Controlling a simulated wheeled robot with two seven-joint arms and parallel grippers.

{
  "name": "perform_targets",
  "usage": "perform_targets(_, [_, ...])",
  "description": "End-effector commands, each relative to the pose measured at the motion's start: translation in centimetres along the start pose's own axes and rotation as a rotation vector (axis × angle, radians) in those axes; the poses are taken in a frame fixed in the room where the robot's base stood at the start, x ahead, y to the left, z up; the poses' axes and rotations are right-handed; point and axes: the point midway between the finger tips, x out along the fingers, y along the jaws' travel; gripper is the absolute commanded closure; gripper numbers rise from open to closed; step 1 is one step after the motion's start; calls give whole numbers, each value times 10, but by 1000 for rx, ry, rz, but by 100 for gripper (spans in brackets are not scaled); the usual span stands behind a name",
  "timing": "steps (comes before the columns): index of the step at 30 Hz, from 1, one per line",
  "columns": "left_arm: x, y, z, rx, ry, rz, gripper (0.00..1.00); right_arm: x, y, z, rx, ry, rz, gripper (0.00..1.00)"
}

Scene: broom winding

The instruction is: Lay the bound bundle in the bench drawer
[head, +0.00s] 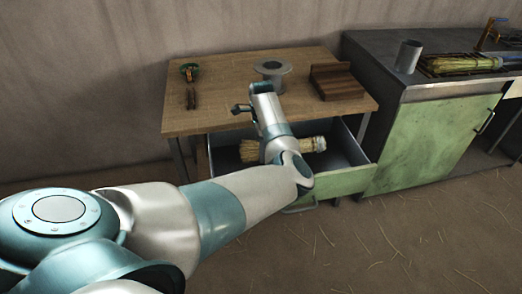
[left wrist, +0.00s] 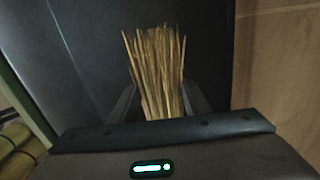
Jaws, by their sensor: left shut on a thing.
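The bound bundle (head: 312,144) shows on both sides of my left arm in the head view, inside the outline of the open bench drawer (head: 342,180). Its loose straw ends point left and its bound end points right. In the left wrist view, my left gripper (left wrist: 160,92) is shut on the bundle, with the straw (left wrist: 155,60) between its fingers against the dark drawer inside. The arm hides the gripper and the bundle's middle in the head view. I cannot tell whether the bundle touches the drawer floor. My right gripper is not in view.
The wooden bench top (head: 210,115) carries a grey spool (head: 272,72), a dark wooden block (head: 335,82) and small tools. A green cabinet (head: 440,140) to the right holds a grey cup (head: 408,57) and another straw bundle (head: 462,63). Loose straws lie on the floor.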

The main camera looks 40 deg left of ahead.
Motion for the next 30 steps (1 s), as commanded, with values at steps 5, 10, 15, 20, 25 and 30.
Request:
perform_targets(5, [6,0,0,0,1,0,80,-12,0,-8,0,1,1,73])
perform_targets(10, [11,0,-1,0,2,0,80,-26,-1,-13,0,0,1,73])
perform_targets(15, [20,0,0,1,-2,1,80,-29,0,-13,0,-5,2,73])
perform_targets(20, [32,0,0,1,-1,0,80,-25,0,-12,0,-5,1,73])
perform_targets(25, [42,0,0,1,-1,1,80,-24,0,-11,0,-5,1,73])
perform_targets(30, [46,-1,0,1,-1,0,80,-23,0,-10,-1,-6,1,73])
